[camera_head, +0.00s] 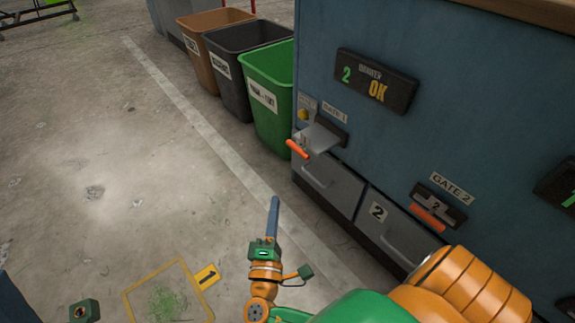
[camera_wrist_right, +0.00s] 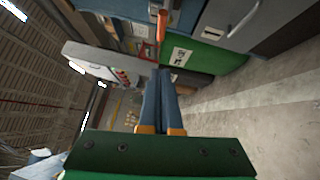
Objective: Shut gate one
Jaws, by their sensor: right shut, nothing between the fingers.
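Gate one is a grey metal plate (camera_head: 319,137) standing out of its slot under the "GATE 1" label (camera_head: 334,112) on the blue cabinet. Its orange handle (camera_head: 297,149) points out towards the lower left. The handle also shows at the top of the right wrist view (camera_wrist_right: 162,24). My right gripper (camera_head: 274,203) is shut and empty, below and left of the handle, apart from it. Its blue fingers lie together in the right wrist view (camera_wrist_right: 161,74). My left gripper's fingers are not in view.
Gate two's orange handle (camera_head: 428,217) lies close to the cabinet face (camera_head: 470,110). Grey drawers (camera_head: 327,182) sit below the gates. Green (camera_head: 269,100), black (camera_head: 238,62) and brown (camera_head: 205,50) bins stand left of the cabinet. A yellow floor square (camera_head: 135,295) lies at the lower left. Open floor is left.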

